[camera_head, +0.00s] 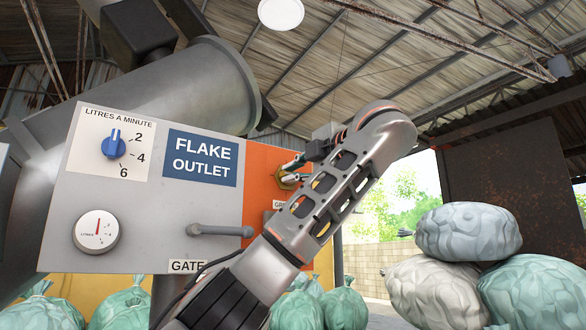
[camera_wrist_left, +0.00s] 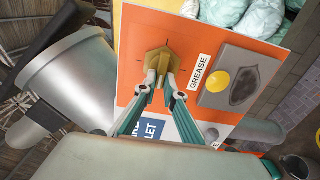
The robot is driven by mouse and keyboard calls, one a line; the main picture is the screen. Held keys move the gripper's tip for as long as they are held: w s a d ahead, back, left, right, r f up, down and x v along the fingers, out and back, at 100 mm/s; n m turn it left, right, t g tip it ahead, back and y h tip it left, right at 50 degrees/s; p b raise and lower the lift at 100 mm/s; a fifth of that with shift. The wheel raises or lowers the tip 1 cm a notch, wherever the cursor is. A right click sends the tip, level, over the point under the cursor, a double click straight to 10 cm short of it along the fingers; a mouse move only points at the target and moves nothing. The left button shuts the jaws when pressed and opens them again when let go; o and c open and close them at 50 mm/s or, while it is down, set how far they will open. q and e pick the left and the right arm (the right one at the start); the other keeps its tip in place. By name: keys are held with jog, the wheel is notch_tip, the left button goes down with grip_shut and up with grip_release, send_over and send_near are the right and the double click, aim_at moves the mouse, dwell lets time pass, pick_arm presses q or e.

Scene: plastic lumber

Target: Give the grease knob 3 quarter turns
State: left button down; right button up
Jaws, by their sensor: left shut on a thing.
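The grease knob (camera_wrist_left: 157,60) is a brass-coloured piece on the orange panel (camera_wrist_left: 220,45), beside a white "GREASE" label in the left wrist view. My left gripper (camera_wrist_left: 161,79) is shut on it, with one slim fingertip on each side. In the head view the left gripper (camera_head: 291,168) reaches the orange panel at the right end of the grey box, and my own arm and wrist partly cover the knob (camera_head: 287,182) and its label. My right gripper is in neither view.
Left of the orange panel are a blue dial (camera_head: 114,146), a "FLAKE OUTLET" sign (camera_head: 201,158), a round gauge (camera_head: 97,232) and a grey gate lever (camera_head: 218,230). A grey plate with a yellow disc (camera_wrist_left: 217,80) sits beside the label. Stuffed sacks (camera_head: 467,231) are stacked at the right.

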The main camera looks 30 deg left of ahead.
pick_arm(q)
jog(key=c, duration=2.1)
grip_release()
jog(key=shift+c, duration=0.2)
jog(key=v, duration=1.2)
